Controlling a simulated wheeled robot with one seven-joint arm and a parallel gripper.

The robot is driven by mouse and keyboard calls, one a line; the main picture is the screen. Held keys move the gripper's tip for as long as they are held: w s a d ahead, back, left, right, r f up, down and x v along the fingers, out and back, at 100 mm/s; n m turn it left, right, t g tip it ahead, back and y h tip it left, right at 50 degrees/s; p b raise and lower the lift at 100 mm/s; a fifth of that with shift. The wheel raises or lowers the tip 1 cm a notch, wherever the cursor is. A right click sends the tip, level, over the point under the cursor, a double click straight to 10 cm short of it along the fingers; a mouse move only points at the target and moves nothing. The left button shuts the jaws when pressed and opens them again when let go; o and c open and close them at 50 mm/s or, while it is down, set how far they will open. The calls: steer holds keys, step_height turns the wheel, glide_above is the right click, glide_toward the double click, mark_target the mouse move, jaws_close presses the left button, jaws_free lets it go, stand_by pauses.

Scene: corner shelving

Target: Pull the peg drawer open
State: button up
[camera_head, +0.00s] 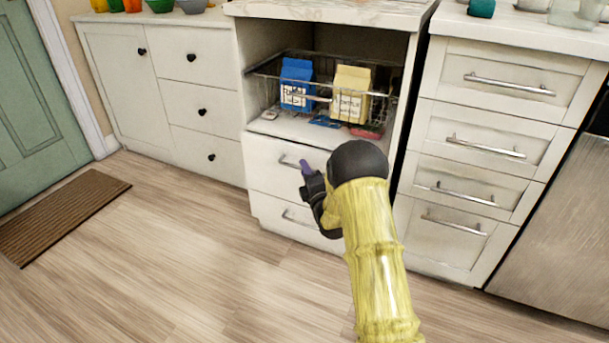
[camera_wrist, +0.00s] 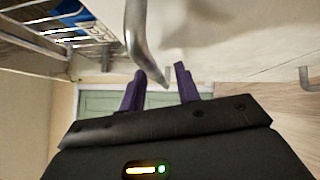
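The centre cabinet has an upper drawer (camera_head: 268,172) with a silver bar handle (camera_head: 287,161). A lower drawer (camera_head: 275,214) with its own bar handle is beneath. Both look shut. No label shows which is the peg drawer. My gripper (camera_head: 305,167) is at the right end of the upper handle, its purple fingers partly hidden by my wrist. In the wrist view my gripper (camera_wrist: 160,70) has its two fingers apart. A curved metal handle (camera_wrist: 137,35) bends down near the left finger, toward the gap; I cannot tell whether it touches.
A wire basket (camera_head: 262,84) with a blue carton (camera_head: 296,82) and a yellow carton (camera_head: 350,92) sits above the drawers. Drawers with black knobs (camera_head: 202,112) stand left, bar-handled drawers (camera_head: 485,147) right. The wood floor in front is clear; a brown mat (camera_head: 62,215) lies left.

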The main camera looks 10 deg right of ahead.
steer(key=shift+w+a+r, duration=0.1)
steer(key=shift+w, duration=0.5)
jaws_close()
